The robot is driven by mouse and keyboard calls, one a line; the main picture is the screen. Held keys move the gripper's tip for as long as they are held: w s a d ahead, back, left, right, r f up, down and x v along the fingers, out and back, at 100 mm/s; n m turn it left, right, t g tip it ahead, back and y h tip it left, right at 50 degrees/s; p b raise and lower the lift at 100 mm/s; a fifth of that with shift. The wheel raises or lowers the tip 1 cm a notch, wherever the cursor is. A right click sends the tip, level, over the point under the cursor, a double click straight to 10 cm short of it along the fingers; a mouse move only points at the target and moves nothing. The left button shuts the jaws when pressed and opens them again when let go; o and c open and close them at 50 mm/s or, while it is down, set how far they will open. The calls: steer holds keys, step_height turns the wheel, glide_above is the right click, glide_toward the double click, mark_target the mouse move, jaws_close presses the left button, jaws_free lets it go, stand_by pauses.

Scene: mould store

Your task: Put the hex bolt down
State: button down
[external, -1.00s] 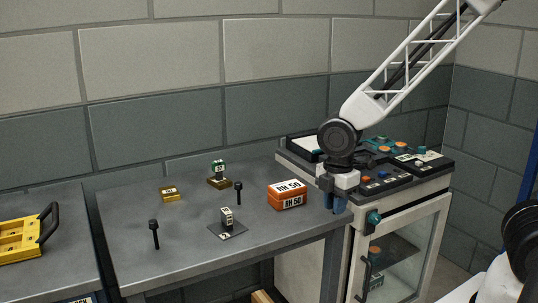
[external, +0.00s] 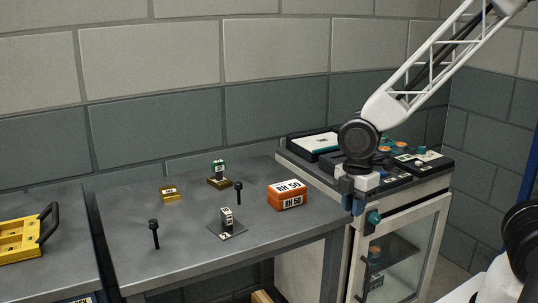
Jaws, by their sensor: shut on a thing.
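My gripper (external: 353,204) is at the right end of the grey bench, in front of the cabinet's top edge. Two dark bolt-like pieces with block heads stand upright on the bench: one at the front left (external: 154,234) and one near the middle (external: 238,191). Both are well apart from my gripper.
An orange box (external: 287,195) marked RH 50 sits left of my gripper.

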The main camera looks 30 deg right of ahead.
steer(key=shift+w, duration=0.1)
steer(key=w+a+r, duration=0.1)
steer(key=w+a, duration=1.1)
steer(key=w, duration=0.2)
steer(key=w+a+r+n, duration=0.1)
steer(key=w+a, duration=1)
steer(key=w, duration=0.3)
steer(key=shift+a, duration=0.35)
steer(key=shift+w, duration=0.1)
glide_above(168, 192)
steer(key=shift+w+f, duration=0.15)
steer(key=shift+f, duration=0.65)
steer(key=shift+f, duration=1.75)
steer(key=shift+f, duration=0.1)
